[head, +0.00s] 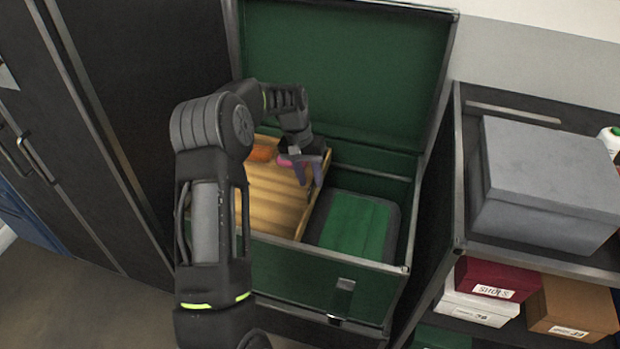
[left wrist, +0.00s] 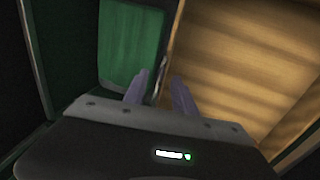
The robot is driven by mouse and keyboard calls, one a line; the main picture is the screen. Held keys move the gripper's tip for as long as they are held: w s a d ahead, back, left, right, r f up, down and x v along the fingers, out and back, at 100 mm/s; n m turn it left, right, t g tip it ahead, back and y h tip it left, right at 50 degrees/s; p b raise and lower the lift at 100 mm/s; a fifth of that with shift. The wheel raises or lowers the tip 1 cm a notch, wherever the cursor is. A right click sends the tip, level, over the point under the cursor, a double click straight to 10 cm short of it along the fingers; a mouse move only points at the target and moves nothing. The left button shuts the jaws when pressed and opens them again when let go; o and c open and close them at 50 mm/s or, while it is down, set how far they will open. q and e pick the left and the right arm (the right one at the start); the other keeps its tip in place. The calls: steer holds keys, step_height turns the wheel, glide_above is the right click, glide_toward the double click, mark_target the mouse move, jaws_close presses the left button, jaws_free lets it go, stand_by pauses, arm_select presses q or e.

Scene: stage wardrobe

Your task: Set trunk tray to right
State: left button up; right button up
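The wooden trunk tray (head: 268,200) sits in the left part of an open, green-lined trunk (head: 345,280). It also shows at the right of the left wrist view (left wrist: 250,60). My left gripper (head: 308,180) reaches down over the tray's right wall. In the left wrist view its two fingers (left wrist: 160,78) are apart, one on each side of the wall's rim, with a gap showing. Whether they touch the wall I cannot tell. My right gripper is not in view.
An orange item (head: 263,153) and a pink item (head: 285,161) lie at the tray's back. A green, dark-edged item (head: 354,226) lies in the trunk's right part. The raised lid (head: 345,70) stands behind. A shelf with a grey box (head: 545,185) stands at right, a dark cabinet (head: 90,130) at left.

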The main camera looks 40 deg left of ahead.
arm_select(q)
steer(key=shift+c, duration=0.5)
jaws_close()
stand_by(1.0)
